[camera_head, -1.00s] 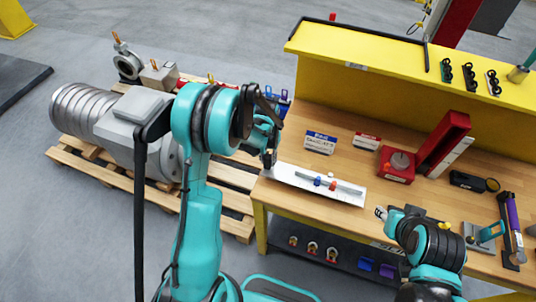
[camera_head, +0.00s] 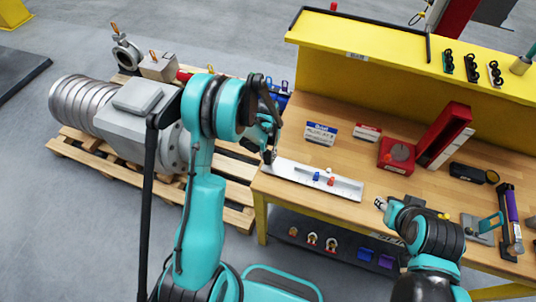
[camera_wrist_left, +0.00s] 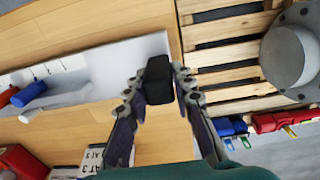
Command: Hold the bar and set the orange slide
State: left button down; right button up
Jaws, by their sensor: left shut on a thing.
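The white bar (camera_head: 285,176) lies along the front edge of the wooden bench; its end also shows in the left wrist view (camera_wrist_left: 122,62). An orange-red slide (camera_head: 331,181) and a blue slide (camera_head: 316,176) sit near its middle, side by side. In the left wrist view the blue slide (camera_wrist_left: 28,94) is clear, and the orange-red one (camera_wrist_left: 8,96) is at the left edge. My left gripper (camera_head: 268,157) is at the bar's left end, its fingers shut on a black block (camera_wrist_left: 158,80) there. My right gripper (camera_head: 380,204) is off the bar's right end; its finger opening is too small to tell.
A red stand (camera_head: 396,156) and small label boxes (camera_head: 320,133) stand behind the bar. A yellow shelf (camera_head: 400,75) backs the bench. A wooden pallet (camera_head: 70,152) with a large grey valve unit (camera_head: 140,95) is at left. The bench between bar and red stand is mostly clear.

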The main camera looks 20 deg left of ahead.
dwell(1.2)
grip_shut()
jog(key=n+g+h, duration=0.1)
jog(key=n+g, duration=0.4)
jog(key=n, duration=1)
send_over(331, 181)
jog(key=s+d, duration=0.1)
jog(key=s, duration=0.2)
notch_tip(331, 181, down, 7)
jog(key=w+a+f+n+g+h, duration=0.1)
jog(key=w+a+f+n+h, duration=0.15)
jog(key=a+f+n, duration=0.5)
jog(key=shift+m+y, duration=0.45)
jog(key=shift+m, duration=0.3)
jog(key=x, duration=0.3)
jog(key=d+x, duration=0.1)
jog(key=x, duration=0.7)
jog(key=shift+s+d+r, duration=0.15)
